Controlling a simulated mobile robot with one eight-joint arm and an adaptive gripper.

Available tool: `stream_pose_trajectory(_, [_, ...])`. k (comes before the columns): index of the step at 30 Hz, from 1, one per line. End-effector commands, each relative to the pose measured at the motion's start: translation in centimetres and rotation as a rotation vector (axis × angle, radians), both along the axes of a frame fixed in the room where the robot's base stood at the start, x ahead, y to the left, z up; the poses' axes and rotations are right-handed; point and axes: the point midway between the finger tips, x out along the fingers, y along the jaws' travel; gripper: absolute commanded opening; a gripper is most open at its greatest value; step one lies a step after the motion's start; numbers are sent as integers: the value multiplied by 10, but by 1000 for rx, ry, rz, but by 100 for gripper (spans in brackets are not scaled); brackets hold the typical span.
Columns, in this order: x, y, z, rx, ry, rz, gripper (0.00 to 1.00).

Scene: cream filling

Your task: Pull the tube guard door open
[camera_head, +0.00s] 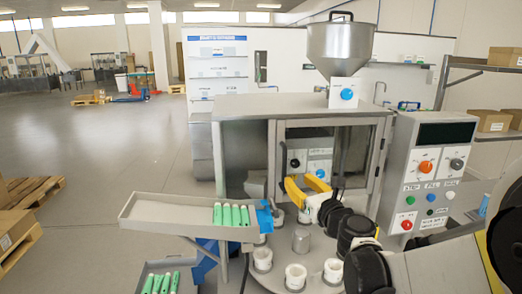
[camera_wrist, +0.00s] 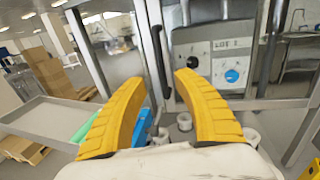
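The tube guard door (camera_head: 308,128) is a metal-framed glass panel on the front of the filling machine, and it looks closed. Its dark vertical handle (camera_head: 283,158) is at the door's left side. In the wrist view the black handle (camera_wrist: 160,62) stands upright, between the fingertips in the picture. My gripper (camera_head: 297,179) has two curved yellow fingers, spread wide and empty, in front of the lower left of the door. In the wrist view the gripper (camera_wrist: 158,82) points toward the handle. I cannot tell the remaining distance; no contact shows.
A tray (camera_head: 165,213) with several green tubes juts out at left. White tube holders (camera_head: 296,276) sit on the round table below my gripper. A control panel (camera_head: 430,175) stands at right, and a steel hopper (camera_head: 340,45) is above. Open floor lies at left.

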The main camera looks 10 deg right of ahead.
Motion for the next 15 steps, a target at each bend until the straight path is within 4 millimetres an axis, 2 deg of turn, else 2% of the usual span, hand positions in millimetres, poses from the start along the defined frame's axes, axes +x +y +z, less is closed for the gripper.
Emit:
stream_pose_trajectory(5, [20,2,-2,23,1,-3,36])
stream_pose_trajectory(15, [84,16,-2,19,2,-2,36])
